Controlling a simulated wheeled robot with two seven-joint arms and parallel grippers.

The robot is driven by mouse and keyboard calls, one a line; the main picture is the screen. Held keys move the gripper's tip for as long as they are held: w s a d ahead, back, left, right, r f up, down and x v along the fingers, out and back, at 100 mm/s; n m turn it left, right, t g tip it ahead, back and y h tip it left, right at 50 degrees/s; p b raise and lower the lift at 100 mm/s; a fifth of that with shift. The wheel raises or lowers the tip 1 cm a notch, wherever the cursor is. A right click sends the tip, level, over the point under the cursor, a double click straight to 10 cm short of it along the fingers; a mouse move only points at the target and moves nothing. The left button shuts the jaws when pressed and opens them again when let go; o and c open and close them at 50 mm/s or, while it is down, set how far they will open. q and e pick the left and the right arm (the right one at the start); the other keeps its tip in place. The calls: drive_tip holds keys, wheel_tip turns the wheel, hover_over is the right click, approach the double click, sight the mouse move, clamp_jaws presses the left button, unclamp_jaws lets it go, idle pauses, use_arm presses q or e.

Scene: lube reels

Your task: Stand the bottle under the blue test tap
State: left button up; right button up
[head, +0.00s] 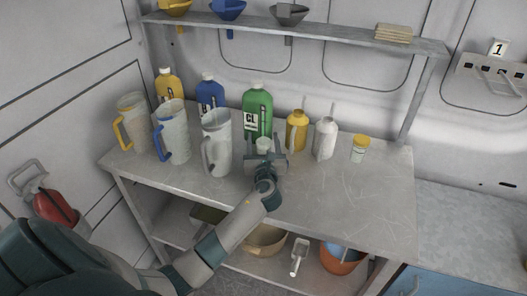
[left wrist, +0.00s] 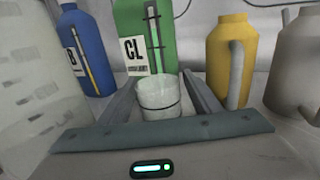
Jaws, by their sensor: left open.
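A small whitish open-topped bottle or cup (head: 264,144) stands on the metal bench, in front of the green CL jug (head: 257,108). In the left wrist view this bottle (left wrist: 158,97) shows a dark band around it and sits between the two fingers. My left gripper (head: 266,158) is open, with a finger on either side of it. Gaps to the fingers are too small to judge. No blue test tap can be made out in either view. My right gripper is not in view.
White, blue-handled and yellow-handled pitchers (head: 217,142) stand left of the gripper. Behind are yellow and blue jugs (head: 210,95). Right are a yellow can (head: 297,131), a grey can (head: 325,139) and a yellow-lidded jar (head: 360,148). The bench's right front is clear.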

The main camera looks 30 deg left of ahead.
use_arm(q)
drive_tip(key=shift+w+a, duration=0.2)
idle(0.3)
drive_tip(key=c, duration=1.2)
drive_tip(key=shift+r, duration=0.15)
